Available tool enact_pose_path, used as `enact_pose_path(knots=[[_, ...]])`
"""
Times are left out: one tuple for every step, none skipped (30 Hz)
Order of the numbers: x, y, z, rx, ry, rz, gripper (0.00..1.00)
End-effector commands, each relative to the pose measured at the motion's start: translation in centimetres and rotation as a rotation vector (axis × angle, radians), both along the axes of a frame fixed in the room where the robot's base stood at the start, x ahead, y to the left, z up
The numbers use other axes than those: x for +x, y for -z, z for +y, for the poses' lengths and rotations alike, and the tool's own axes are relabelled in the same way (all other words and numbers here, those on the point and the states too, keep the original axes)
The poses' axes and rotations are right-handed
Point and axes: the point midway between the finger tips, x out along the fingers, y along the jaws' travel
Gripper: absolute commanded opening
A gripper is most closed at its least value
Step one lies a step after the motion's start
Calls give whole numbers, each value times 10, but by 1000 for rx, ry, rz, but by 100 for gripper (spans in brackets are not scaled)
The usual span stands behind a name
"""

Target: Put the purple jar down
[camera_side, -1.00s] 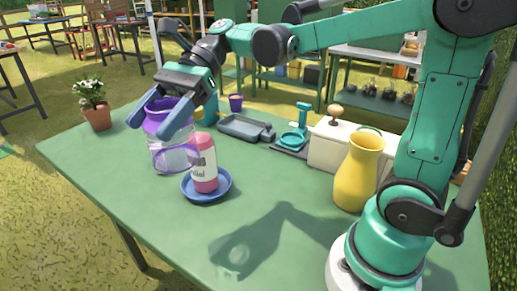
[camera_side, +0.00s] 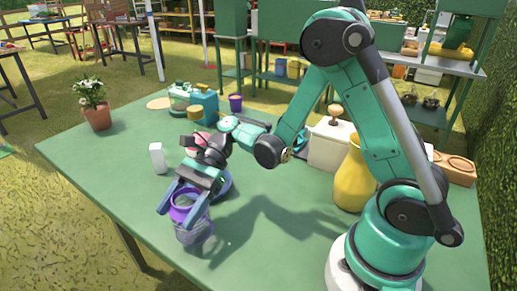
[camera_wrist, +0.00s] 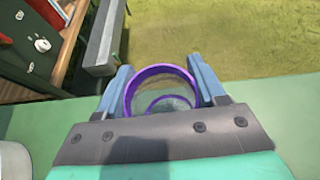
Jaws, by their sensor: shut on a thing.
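The purple jar (camera_side: 194,232) is clear-walled with a purple rim and hangs upright or nearly so between the fingers of my gripper (camera_side: 182,209). It is close to the front edge of the green table (camera_side: 110,190). I cannot tell whether its base touches the tabletop. In the wrist view, the jar's round purple rim (camera_wrist: 162,70) lies between the two blue-grey fingers of my gripper (camera_wrist: 161,88), which are shut on it from both sides. A blue saucer (camera_side: 224,187) is partly hidden behind my gripper.
A pink-topped bottle (camera_side: 200,140) is mostly hidden behind my wrist. A small white block (camera_side: 157,158) stands to the left. A potted plant (camera_side: 97,118) is at the far left, a yellow vase (camera_side: 355,176) near my base.

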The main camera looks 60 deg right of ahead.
Motion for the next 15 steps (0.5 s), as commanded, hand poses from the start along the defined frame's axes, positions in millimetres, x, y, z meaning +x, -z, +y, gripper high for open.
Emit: enact_pose_path(knots=[[1, 7, 0, 1, 0, 0, 0], [1, 11, 0, 1, 0, 0, 0], [1, 15, 0, 1, 0, 0, 0], [0, 17, 0, 1, 0, 0, 0], [0, 20, 0, 1, 0, 0, 0], [0, 21, 0, 1, 0, 0, 0], [0, 22, 0, 1, 0, 0, 0], [0, 23, 0, 1, 0, 0, 0], [0, 23, 0, 1, 0, 0, 0], [0, 23, 0, 1, 0, 0, 0], [0, 23, 0, 1, 0, 0, 0], [0, 23, 0, 1, 0, 0, 0], [0, 23, 0, 1, 0, 0, 0], [0, 23, 0, 1, 0, 0, 0], [0, 23, 0, 1, 0, 0, 0]])
